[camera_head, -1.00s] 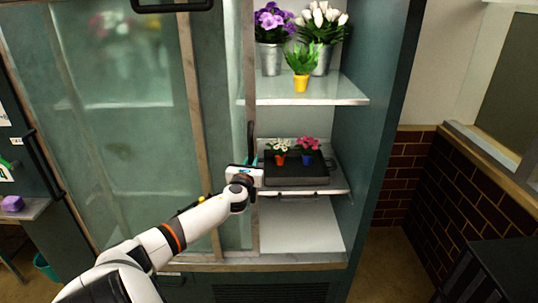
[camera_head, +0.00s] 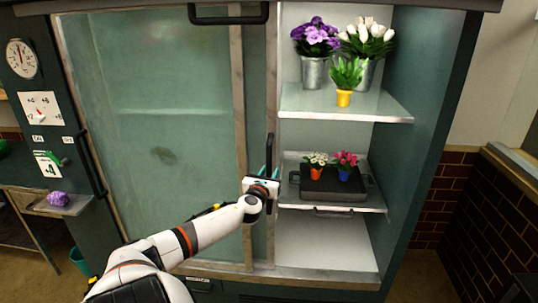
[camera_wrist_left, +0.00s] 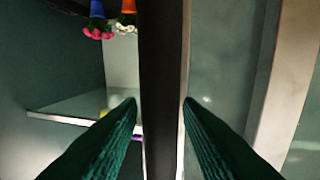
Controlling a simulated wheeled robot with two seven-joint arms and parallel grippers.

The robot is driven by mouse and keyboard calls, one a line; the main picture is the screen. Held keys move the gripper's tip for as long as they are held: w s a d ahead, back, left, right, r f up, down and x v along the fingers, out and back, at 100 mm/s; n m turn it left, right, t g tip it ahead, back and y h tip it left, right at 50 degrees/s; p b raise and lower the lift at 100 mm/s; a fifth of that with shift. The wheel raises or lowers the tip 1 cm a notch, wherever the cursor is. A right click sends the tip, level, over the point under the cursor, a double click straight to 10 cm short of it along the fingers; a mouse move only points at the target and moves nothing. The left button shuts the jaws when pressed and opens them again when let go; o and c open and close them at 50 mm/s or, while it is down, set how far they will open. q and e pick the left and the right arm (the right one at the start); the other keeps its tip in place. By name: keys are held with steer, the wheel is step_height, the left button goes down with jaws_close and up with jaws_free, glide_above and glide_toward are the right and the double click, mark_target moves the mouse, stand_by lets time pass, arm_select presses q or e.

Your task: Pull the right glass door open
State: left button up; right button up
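The right glass door (camera_head: 257,100) of the cabinet is slid left, mostly overlapping the left glass door (camera_head: 150,130). Only a narrow strip of it shows between the metal posts. Its dark upright handle (camera_head: 270,147) is at its right edge. My left gripper (camera_head: 269,172) is at the lower part of this handle. In the left wrist view the handle (camera_wrist_left: 163,60) runs upright between the green fingers (camera_wrist_left: 160,103), which close against it on both sides. The fingertips are partly hidden in the head view. My right gripper is not in view.
The cabinet's right side is open. Its upper shelf (camera_head: 300,108) holds purple and white flowers and a yellow pot (camera_head: 344,98). A dark tray (camera_head: 330,196) with two small potted flowers sits below, close to my gripper.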

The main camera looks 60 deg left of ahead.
arm_select(q)
steer(key=shift+o, duration=0.2)
steer(key=v, duration=1.2)
steer(key=shift+b, duration=0.3)
